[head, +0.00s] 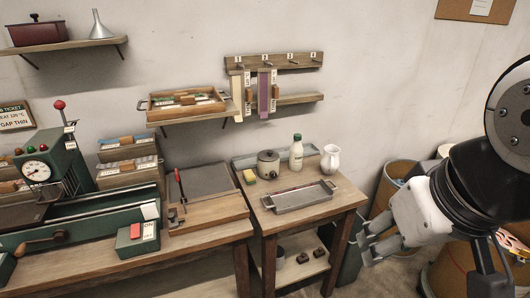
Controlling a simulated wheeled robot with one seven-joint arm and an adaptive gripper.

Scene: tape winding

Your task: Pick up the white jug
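The white jug (331,159) stands upright at the back right corner of the small wooden side table (340,199). Its handle side is hard to make out at this size. My gripper (366,245) is at the lower right of the head view, in front of and to the right of the side table, well apart from the jug. Its two fingers are spread and nothing shows between them.
A white bottle with a green cap (296,152) stands left of the jug, beside a grey lidded pot (268,164) and a yellow sponge (249,177). A metal tray (301,198) lies in front. Bins (394,184) stand right of the table.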

